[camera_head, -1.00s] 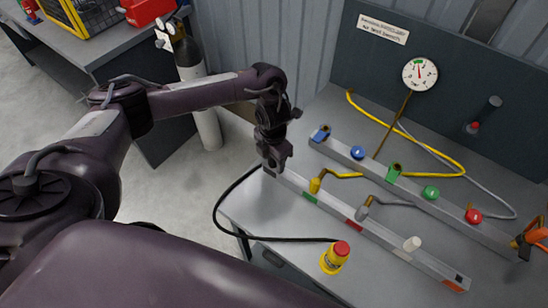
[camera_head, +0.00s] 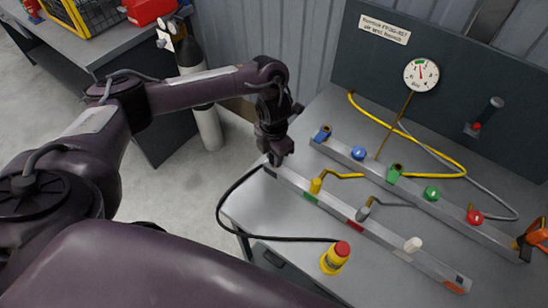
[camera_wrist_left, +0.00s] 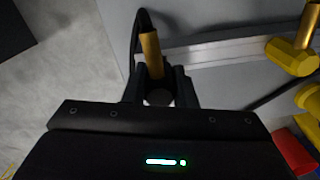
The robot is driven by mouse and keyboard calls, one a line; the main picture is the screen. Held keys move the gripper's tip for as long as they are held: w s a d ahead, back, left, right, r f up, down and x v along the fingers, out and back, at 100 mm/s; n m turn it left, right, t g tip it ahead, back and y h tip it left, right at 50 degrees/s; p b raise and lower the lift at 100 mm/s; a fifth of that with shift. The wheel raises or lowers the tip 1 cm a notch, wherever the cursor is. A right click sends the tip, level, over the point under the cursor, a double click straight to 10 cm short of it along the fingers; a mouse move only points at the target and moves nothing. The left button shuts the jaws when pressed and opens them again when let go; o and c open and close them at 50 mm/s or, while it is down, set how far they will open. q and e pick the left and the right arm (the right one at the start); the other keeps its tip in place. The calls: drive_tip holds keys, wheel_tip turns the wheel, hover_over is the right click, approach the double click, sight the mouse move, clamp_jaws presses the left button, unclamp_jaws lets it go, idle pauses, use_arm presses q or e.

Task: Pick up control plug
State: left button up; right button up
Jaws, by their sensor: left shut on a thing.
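The control plug (camera_wrist_left: 151,55), a brass-coloured cylinder with a black cable at its far end, shows in the left wrist view between the fingers of my left gripper (camera_wrist_left: 158,88). The fingers are shut on it. In the head view my left gripper (camera_head: 274,156) is at the left end of the front rail (camera_head: 330,207), and the plug is hidden there. The black cable (camera_head: 219,205) loops from beside the gripper to a yellow unit with a red button (camera_head: 335,258). I cannot tell whether the plug touches the rail. My right gripper is not in view.
The front rail holds a yellow connector (camera_head: 316,186), a grey one (camera_head: 363,212) and a white one (camera_head: 413,244). The rear rail (camera_head: 410,188) carries coloured fittings. A gauge (camera_head: 421,74) stands behind. A gas cylinder (camera_head: 206,115) stands left of the bench.

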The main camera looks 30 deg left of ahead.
use_arm(q)
wheel_tip(320, 180, up, 18)
drive_tip(key=p, duration=0.4)
drive_tip(key=shift+r, duration=0.2)
